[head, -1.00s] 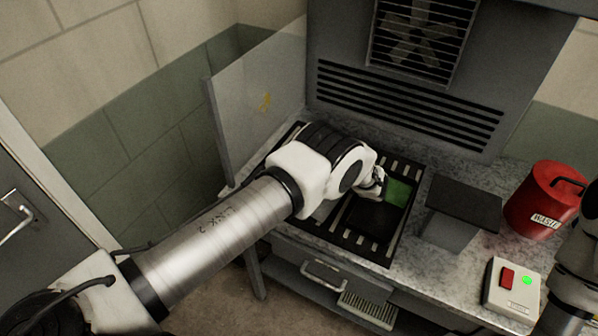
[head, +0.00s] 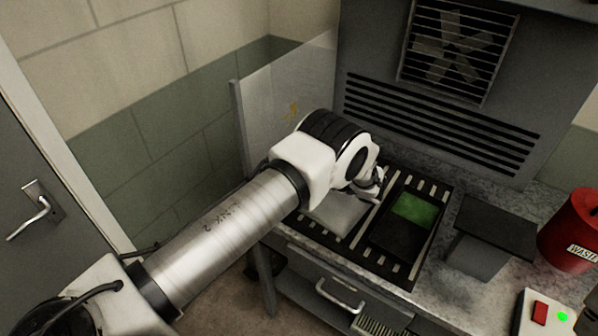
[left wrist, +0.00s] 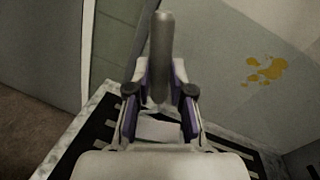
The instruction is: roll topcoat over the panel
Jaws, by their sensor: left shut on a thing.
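In the left wrist view my left gripper (left wrist: 160,95) is shut on a grey rod-like handle (left wrist: 161,45), likely the roller's. The roller's working end cannot be made out. A pale grey panel (head: 338,212) lies on the bed under my left wrist, partly hidden by it. No green shows on its visible part. My right gripper is out of view.
A dark-topped block (head: 495,228) stands right of the bed. A clear side screen (head: 285,100) with a yellow mark stands close behind my left arm.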

